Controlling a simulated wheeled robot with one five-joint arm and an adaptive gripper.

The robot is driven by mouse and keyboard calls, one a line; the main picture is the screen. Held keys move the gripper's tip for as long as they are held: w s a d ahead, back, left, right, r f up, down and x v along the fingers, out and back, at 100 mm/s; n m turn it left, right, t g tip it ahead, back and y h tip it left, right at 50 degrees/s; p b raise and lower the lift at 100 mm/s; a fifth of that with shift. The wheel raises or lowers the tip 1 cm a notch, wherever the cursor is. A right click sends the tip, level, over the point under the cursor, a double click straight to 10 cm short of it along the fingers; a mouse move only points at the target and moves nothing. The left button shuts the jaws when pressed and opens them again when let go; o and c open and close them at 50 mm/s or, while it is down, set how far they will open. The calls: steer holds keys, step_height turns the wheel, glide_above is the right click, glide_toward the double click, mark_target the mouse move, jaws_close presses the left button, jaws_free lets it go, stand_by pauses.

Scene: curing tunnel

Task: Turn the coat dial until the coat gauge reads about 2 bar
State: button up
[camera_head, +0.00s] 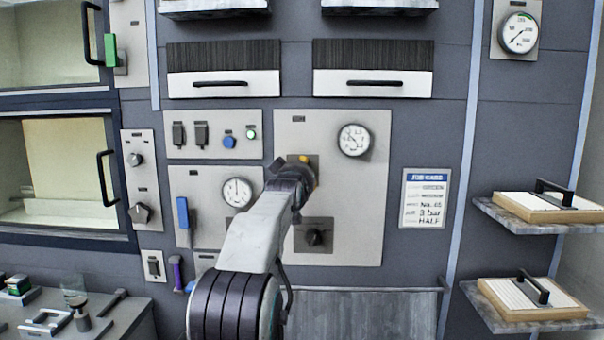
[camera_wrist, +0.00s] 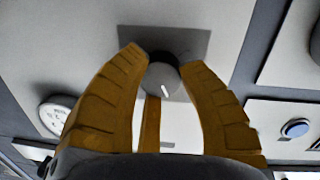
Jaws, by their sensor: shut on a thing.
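My gripper (camera_wrist: 164,66) is shut on a round dark dial (camera_wrist: 163,80) with a white pointer mark, one yellow finger on each side. The dial sits on a dark square plate. In the head view my gripper (camera_head: 303,164) is at the upper middle of the large beige panel (camera_head: 360,225) and hides the dial. A round white gauge (camera_head: 353,139) is up and right of it on the same panel; it also shows in the wrist view (camera_wrist: 52,117). Its needle is too small to read surely. The labels are too small to tell which is coat.
Another dark dial (camera_head: 316,237) sits below my gripper. A second gauge (camera_head: 237,192) and a blue handle (camera_head: 183,212) are on the left panel. A blue button (camera_head: 229,142) is above. A job card (camera_head: 424,198) reading "3 bar" and "HALF" hangs right.

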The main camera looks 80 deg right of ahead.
steer(key=shift+r+m, duration=0.15)
steer(key=shift+m, duration=0.35)
steer(key=shift+w, duration=0.1)
steer(key=o, duration=1.2)
steer(key=shift+w+a+r, duration=0.1)
steer(key=shift+a+r, duration=0.05)
steer(key=shift+a, duration=2.85)
steer(key=shift+a+r, duration=0.1)
steer(key=shift+a, duration=2.85)
